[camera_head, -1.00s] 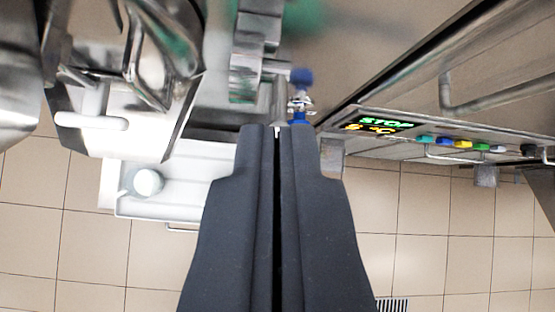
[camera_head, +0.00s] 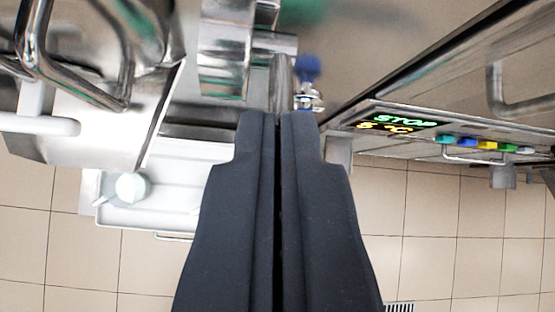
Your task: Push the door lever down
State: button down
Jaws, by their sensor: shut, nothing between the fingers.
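My gripper (camera_head: 278,116) points away from the camera in the middle of the view, its two dark fingers pressed together and empty. Just beyond the fingertips is a shiny steel fitting (camera_head: 226,52) with a short round bar (camera_head: 273,43) reaching right; it may be the door lever, but I cannot tell for sure. The fingertips appear just below this bar in the picture; whether they touch anything is unclear.
A steel machine front with a bent tube handle (camera_head: 75,62) and a white grip (camera_head: 40,125) is at left. A white tray (camera_head: 150,215) holds a white cup (camera_head: 132,187). At right is a panel with a lit STOP display (camera_head: 404,120) and coloured buttons (camera_head: 487,144). Tiled floor lies below.

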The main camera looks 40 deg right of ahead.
jog(key=shift+f, duration=0.1)
jog(key=shift+s+d, duration=0.1)
jog(key=shift+d, duration=0.05)
jog(key=shift+s+f+t+b, duration=0.2)
jog(key=shift+f+t+b, duration=0.1)
jog(key=shift+b, duration=0.35)
jog(key=shift+s+f+b, duration=0.1)
jog(key=shift+b, duration=0.35)
jog(key=shift+t, duration=0.3)
